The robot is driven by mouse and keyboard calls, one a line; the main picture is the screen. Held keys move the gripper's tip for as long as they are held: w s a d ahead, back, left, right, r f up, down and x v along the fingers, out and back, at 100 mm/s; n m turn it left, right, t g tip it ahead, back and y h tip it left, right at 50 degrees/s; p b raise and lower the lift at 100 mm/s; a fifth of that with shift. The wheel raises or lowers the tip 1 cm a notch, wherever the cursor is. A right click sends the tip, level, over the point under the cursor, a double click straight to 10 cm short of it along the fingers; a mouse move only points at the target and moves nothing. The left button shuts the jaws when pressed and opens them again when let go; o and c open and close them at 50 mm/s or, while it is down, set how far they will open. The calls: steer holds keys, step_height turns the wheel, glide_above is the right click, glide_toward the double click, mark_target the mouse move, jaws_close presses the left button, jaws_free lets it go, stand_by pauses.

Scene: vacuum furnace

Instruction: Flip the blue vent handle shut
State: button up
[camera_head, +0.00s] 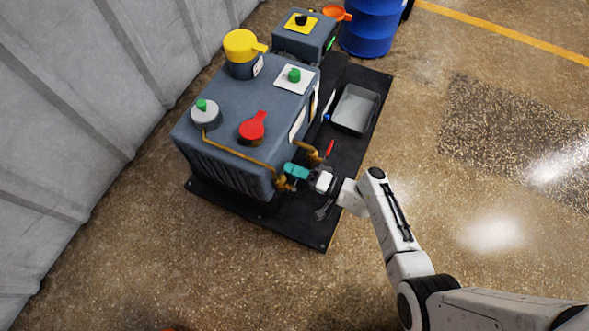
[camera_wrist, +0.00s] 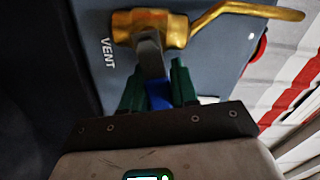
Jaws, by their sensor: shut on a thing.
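My gripper (camera_head: 296,172) reaches the lower right corner of the grey-blue furnace unit (camera_head: 225,110). Its green fingers (camera_wrist: 157,84) show in the wrist view, closed on both sides of the blue vent handle (camera_wrist: 158,97). The handle hangs on a grey stem from the brass vent valve (camera_wrist: 150,27), beside the white word VENT. The brass valve also shows at the corner in the head view (camera_head: 283,184). The handle is mostly hidden by the fingers and cannot be made out in the head view.
A red handle (camera_head: 328,149) sits on brass piping just beyond my gripper. A grey tray (camera_head: 357,108) rests on the black mat (camera_head: 290,225). A blue drum (camera_head: 370,28) stands behind. The floor to the right is clear; a corrugated wall is at left.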

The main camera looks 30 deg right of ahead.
jaws_close()
steer(key=shift+f+m+b, duration=0.2)
steer(key=shift+f+m, duration=0.15)
steer(key=shift+m, duration=0.4)
steer(key=shift+f+m+b, duration=0.2)
steer(key=shift+f+m, duration=0.1)
steer(key=shift+m, duration=0.45)
steer(key=o, duration=0.8)
jaws_free()
steer(key=shift+c, duration=0.2)
steer(key=shift+d, duration=0.1)
steer(key=p+v, duration=0.1)
steer(key=v, duration=0.9)
steer(key=shift+s+d+p, duration=0.2)
steer(key=shift+s+p, duration=0.1)
